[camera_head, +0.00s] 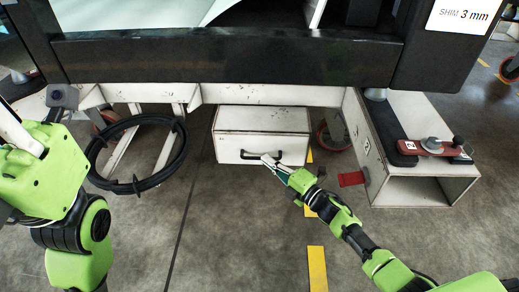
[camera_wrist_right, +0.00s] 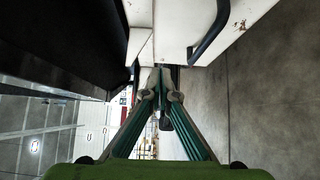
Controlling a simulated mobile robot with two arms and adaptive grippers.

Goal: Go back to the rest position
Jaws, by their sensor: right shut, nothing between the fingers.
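My right gripper (camera_head: 267,160) is at the front of a white drawer box (camera_head: 262,122) under the black frame, its tips beside the right end of the black handle (camera_head: 248,156). Its fingers are shut and empty. In the right wrist view the right gripper's fingers (camera_wrist_right: 160,82) come together at their tips, and the black handle (camera_wrist_right: 209,34) lies to their right, apart from them. Whether the tips touch the handle in the head view I cannot tell. My left arm (camera_head: 45,180) is folded at the left edge; its fingers cannot be made out.
A black ring (camera_head: 96,147) hangs left of the drawer box. At the right stands a white open box section (camera_head: 422,190) with a red-and-black tool (camera_head: 437,147) on top. A red tab (camera_head: 351,179) sticks out beside it. The floor in front is clear.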

